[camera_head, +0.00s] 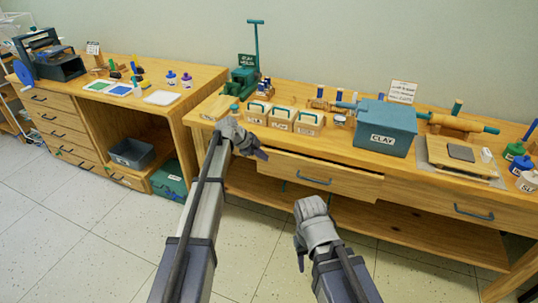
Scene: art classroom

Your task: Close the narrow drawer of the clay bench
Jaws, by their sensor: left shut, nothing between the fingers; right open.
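The clay bench (345,150) is a wooden bench along the wall on the right side of the head view. One of its drawers (345,184) stands partly out, with a dark gap above its front and a teal bar handle (314,181). My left gripper (262,154) is shut and empty at the left end of this drawer front; I cannot tell whether it touches. My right gripper (300,262) is open and empty, lower down in front of the bench, apart from the drawer. My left arm hides part of the bench's left side.
Another drawer (500,222) to the right looks closed. On the bench top stand a teal CLAY box (384,133), small labelled crates (283,119), a green press (243,82) and a board (450,165). A second wooden cabinet (205,85) is at the left. The floor is clear.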

